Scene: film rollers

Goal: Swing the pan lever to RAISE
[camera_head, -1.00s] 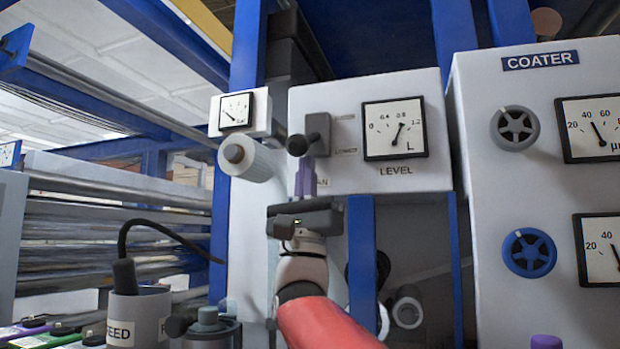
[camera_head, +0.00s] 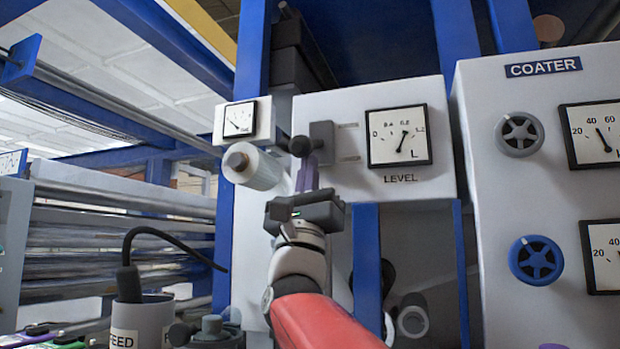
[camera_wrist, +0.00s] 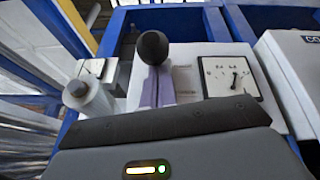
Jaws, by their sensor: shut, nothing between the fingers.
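The pan lever (camera_head: 300,146) has a black ball knob and sits on a dark grey block on the left of the white LEVEL panel. The knob also shows in the wrist view (camera_wrist: 152,47), upper middle. Two small labels stand right of the block, too blurred to read. My gripper (camera_head: 308,172) is shut and empty, its purple fingers pointing up just below the knob. In the wrist view the fingers (camera_wrist: 158,86) rise right behind or against the knob. I cannot tell whether they touch it. The knob hides part of the lever's arm.
The LEVEL gauge (camera_head: 399,136) is right of the lever. A white roller end (camera_head: 252,166) and a small gauge (camera_head: 239,119) are close on the left. The COATER panel (camera_head: 490,170) with handwheels stands at the right. A FEED cup (camera_head: 140,322) is lower left.

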